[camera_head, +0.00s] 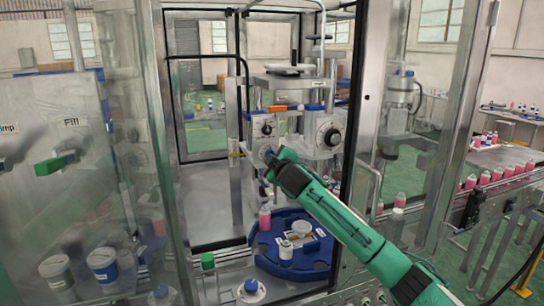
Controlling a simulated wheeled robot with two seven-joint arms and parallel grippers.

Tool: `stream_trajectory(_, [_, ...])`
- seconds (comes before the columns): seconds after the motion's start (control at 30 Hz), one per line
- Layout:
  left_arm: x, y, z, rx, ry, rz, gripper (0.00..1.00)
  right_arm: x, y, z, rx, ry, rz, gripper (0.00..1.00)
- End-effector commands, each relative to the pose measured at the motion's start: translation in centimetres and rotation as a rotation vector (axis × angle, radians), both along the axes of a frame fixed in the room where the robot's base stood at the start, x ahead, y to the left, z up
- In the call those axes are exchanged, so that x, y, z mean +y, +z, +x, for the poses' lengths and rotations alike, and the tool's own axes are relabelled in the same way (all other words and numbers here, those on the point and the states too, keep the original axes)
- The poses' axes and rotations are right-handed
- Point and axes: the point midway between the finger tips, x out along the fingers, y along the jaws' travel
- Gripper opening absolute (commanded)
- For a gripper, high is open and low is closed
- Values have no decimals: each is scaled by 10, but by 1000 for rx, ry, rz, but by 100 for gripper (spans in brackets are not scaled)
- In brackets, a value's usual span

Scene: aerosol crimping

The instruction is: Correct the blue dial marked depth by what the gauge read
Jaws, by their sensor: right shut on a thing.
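My right gripper (268,156) reaches in from the lower right, on a green arm, through the open front of the crimping machine. It is shut at the front of a grey box on the machine's head, on what looks like the blue dial (264,152). The gripper hides most of the dial, and its depth mark cannot be read. A smaller round knob (267,129) sits just above. My left gripper is not in view.
A blue rotary plate (262,262) below holds a pink bottle (265,218) and a white cup (286,250). Metal door posts and clear panels flank the opening. A conveyor (500,158) with several pink bottles runs at right. A green handle (55,164) is at left, below a Fill label.

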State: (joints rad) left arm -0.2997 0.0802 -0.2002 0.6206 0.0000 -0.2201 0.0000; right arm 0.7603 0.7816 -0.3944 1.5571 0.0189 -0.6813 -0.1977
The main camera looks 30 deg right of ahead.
Motion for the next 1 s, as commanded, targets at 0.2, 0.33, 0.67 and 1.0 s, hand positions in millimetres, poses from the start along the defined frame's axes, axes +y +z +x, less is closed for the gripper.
stream_trajectory(0.2, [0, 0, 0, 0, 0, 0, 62, 0, 0, 0, -1, 1, 0, 7])
stream_trajectory(0.33, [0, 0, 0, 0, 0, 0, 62, 0, 0, 0, -1, 1, 0, 40])
stream_trajectory(0.67, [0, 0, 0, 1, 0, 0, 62, 0, 0, 0, 0, 0, 1, 52])
stream_trajectory(1.0, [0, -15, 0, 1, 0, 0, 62, 8, -4, -30, -1, 2, -2, 52])
